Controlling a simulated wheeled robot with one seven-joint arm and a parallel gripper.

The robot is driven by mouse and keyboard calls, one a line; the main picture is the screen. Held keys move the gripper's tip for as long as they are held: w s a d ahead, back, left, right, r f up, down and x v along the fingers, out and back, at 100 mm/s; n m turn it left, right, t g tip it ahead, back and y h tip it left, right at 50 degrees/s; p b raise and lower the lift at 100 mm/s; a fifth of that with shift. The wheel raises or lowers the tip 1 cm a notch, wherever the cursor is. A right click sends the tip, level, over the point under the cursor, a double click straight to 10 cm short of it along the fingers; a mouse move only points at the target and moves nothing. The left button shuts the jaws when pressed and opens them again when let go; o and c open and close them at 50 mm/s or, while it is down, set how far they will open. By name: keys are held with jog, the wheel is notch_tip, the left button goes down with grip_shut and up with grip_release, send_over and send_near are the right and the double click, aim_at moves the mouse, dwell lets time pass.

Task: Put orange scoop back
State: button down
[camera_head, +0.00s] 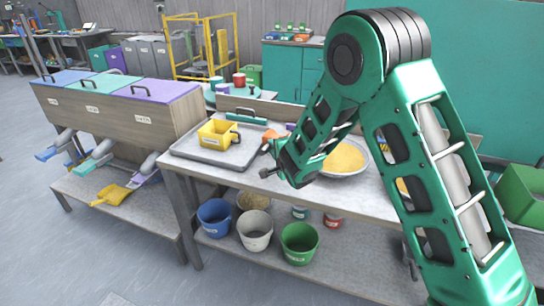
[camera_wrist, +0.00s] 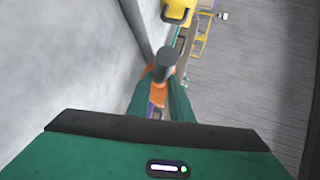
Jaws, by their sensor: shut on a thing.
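My gripper (camera_wrist: 160,98) is shut on the orange scoop (camera_wrist: 158,92), which shows between the two green fingers in the wrist view. A dark grey round end (camera_wrist: 165,59) sticks out past the fingers. In the head view my gripper (camera_head: 272,158) is above the front part of the table, right of the grey tray (camera_head: 190,152). Only small orange patches of the scoop (camera_head: 269,134) show there; my gripper and arm hide much of it.
A yellow jug (camera_head: 218,134) stands on the tray. Left is a bin cabinet (camera_head: 130,118) with blue, green and purple lids; a yellow scoop (camera_head: 112,194) lies on its lower shelf. Blue (camera_head: 215,217), white (camera_head: 255,230) and green (camera_head: 299,243) buckets stand under the table.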

notch_tip(320, 180, down, 3)
jog(key=shift+r, duration=0.1)
jog(key=c, duration=1.6)
grip_release()
jog(key=shift+s, duration=0.1)
jog(key=v, duration=1.1)
jog(key=shift+s+d+r, duration=0.1)
jog(key=shift+s+r, duration=0.05)
jog(key=shift+s, duration=0.2)
